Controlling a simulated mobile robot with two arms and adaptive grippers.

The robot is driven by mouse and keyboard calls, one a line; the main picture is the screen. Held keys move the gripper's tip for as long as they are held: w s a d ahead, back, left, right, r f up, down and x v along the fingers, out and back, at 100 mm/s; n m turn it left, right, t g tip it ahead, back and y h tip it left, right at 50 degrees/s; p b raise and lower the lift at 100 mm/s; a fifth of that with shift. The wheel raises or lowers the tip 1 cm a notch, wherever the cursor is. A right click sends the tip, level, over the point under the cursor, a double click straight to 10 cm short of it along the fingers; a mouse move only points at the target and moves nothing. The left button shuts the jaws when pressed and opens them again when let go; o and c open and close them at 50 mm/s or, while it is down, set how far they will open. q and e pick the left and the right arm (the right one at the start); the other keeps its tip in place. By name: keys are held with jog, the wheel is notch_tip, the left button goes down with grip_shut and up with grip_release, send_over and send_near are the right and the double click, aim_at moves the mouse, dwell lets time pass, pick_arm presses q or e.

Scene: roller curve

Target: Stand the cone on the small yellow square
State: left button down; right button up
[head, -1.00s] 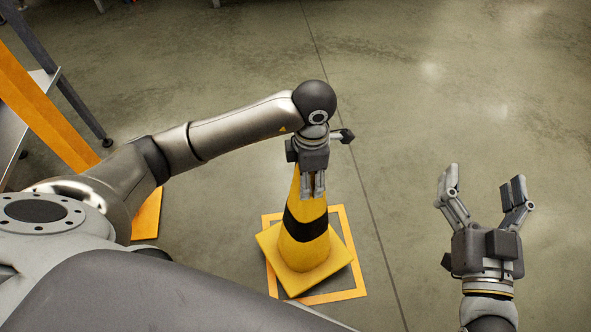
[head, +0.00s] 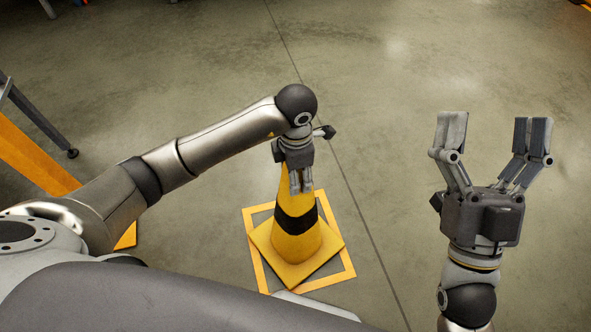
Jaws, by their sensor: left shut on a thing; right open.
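The cone (head: 296,244) is yellow with a black band and a square yellow base. It stands upright, or nearly so, within the outline of the small yellow square (head: 341,267) on the floor. Its base is turned relative to the square, and its corners come close to the outline. I cannot tell whether the base rests fully on the floor. My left gripper (head: 301,185) is shut on the cone's top, which the fingers partly hide. My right gripper (head: 492,140) is open and empty, to the right of the cone and apart from it.
A rack with an orange beam (head: 35,155) and a dark leg (head: 40,118) stands at the left edge. The grey concrete floor (head: 400,70) is clear behind and to the right of the cone. A dark floor line passes right of the square.

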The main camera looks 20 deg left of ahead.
jog(key=shift+s+r, duration=0.25)
pick_arm(q)
jog(key=shift+f, duration=0.1)
pick_arm(e)
jog(key=shift+s+r+t+y, duration=0.1)
jog(key=shift+s+t+y, duration=0.05)
jog(key=shift+t+y, duration=0.15)
pick_arm(q)
jog(key=c, duration=0.5)
grip_release()
jog(key=shift+f, duration=0.1)
pick_arm(e)
jog(key=shift+d, duration=0.1)
